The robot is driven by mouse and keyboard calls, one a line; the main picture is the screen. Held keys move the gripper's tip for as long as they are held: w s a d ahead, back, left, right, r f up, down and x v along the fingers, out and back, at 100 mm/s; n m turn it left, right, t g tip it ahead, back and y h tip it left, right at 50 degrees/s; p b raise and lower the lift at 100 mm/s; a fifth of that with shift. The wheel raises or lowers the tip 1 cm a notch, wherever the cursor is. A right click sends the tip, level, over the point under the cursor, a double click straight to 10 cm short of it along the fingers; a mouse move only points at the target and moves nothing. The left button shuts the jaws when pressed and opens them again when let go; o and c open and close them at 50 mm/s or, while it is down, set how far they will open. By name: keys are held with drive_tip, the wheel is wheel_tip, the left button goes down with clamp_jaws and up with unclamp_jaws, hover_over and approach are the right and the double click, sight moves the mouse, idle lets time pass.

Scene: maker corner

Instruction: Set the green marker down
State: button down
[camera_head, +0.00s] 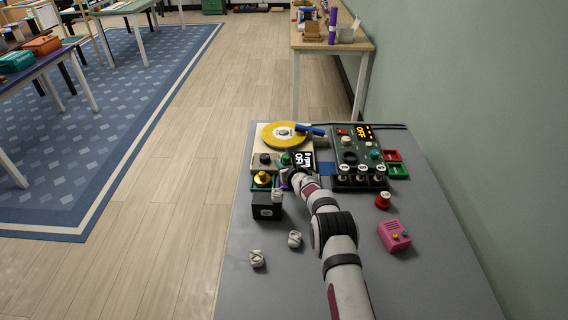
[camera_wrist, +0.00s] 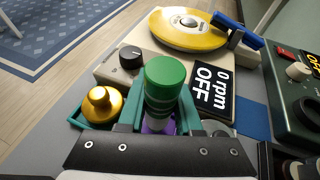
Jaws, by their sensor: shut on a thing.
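The green marker (camera_wrist: 164,82) stands up between my fingers in the wrist view, its green end toward the camera. A white part of it shows lower down, with something purple beside it. My gripper (camera_wrist: 157,122) is shut on it. In the camera_head view the green end (camera_head: 285,159) shows just in front of the turntable box, by my gripper (camera_head: 283,178). The marker's lower end is hidden, so I cannot tell whether it touches anything.
A turntable with a yellow disc (camera_wrist: 185,28) and blue arm lies beyond, its display reading 0 rpm OFF. A gold knobbed weight (camera_wrist: 102,105) sits left in a teal tray. Clear table (camera_head: 250,290) lies at front left.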

drive_tip(key=shift+f, duration=0.1)
drive_tip(key=shift+f, duration=0.35)
drive_tip(key=shift+f, duration=0.15)
drive_tip(key=c, duration=0.6)
unclamp_jaws()
